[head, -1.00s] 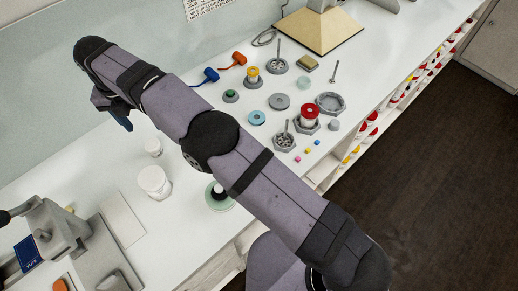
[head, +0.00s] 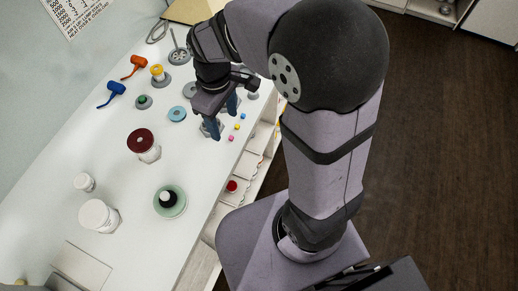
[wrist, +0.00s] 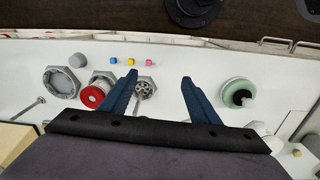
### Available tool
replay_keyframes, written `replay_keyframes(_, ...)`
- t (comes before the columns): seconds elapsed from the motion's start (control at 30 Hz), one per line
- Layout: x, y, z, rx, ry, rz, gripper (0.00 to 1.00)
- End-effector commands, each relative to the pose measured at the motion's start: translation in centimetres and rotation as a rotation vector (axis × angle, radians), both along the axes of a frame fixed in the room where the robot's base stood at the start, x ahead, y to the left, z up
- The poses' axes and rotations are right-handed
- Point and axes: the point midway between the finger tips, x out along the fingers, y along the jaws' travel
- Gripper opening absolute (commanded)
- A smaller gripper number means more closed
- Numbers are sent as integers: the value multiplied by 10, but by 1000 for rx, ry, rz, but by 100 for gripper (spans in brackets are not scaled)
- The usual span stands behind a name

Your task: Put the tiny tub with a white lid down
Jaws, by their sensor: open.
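The tiny tub with a white lid (head: 85,182) stands upright on the white bench at the left in the head view, with nothing holding it. A larger white-lidded tub (head: 97,214) stands just in front of it. My gripper (head: 222,117) is well to the right of both, over the bench's right edge area, with its fingers apart. In the wrist view my gripper (wrist: 159,78) is open, with nothing held between the fingers. I cannot clearly make out the tiny tub in the wrist view.
A jar with a dark red lid (head: 142,144) and a green dish with a black knob (head: 170,201) stand between the tubs and my gripper. Blue (head: 112,93) and orange (head: 134,66) tools lie at the back. Small coloured cubes (wrist: 130,62) lie near the edge.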

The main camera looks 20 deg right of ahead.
Motion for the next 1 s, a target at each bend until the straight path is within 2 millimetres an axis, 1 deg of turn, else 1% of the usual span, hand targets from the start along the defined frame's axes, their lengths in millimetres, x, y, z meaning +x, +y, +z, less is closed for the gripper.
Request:
replay_keyframes(0.03,-19,-17,-5,4,4,-129,56)
replay_keyframes(0.1,-42,-33,-12,9,7,-288,56)
replay_keyframes(0.2,-70,-49,-21,13,11,-472,56)
replay_keyframes(0.3,-89,-58,-28,16,15,-600,56)
replay_keyframes(0.4,-101,-62,-33,17,18,-673,56)
replay_keyframes(0.53,-106,-64,-34,17,19,-705,56)
replay_keyframes(1.0,-105,-63,-34,17,19,-702,56)
